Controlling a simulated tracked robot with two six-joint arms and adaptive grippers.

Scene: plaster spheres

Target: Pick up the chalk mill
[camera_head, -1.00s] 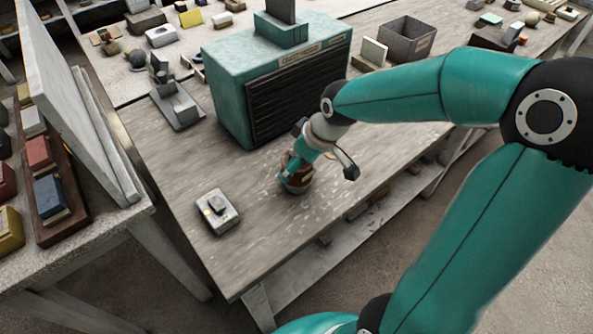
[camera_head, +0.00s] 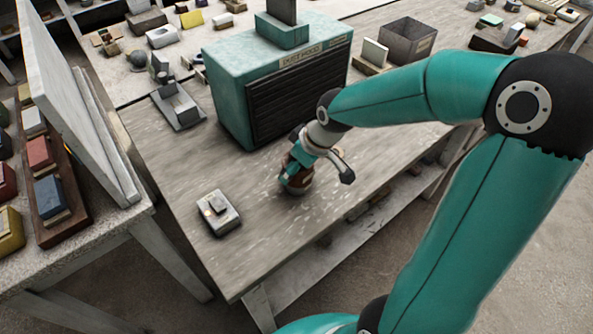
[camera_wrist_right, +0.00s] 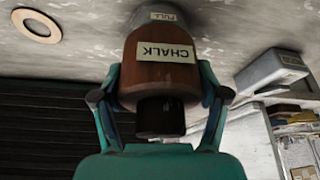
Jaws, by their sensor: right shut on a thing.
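The chalk mill (camera_head: 299,184) is upright on or just above the worn bench, in front of the teal dust box. In the right wrist view the mill (camera_wrist_right: 148,78) appears upside down, with a brown body, a cream CHALK label, a black knob and a grey end marked FULL. My right gripper (camera_head: 296,166) is shut on it, one finger on each side of the brown body. I cannot tell whether its base touches the bench. In the head view the gripper partly hides the mill. My left gripper is not in view.
The teal dust box (camera_head: 228,92) stands close behind the mill. A small pale device (camera_head: 219,212) lies to the left, and a grey metal bin (camera_head: 407,40) stands farther back right. A flat ring (camera_wrist_right: 37,25) lies on the bench. The bench front is clear.

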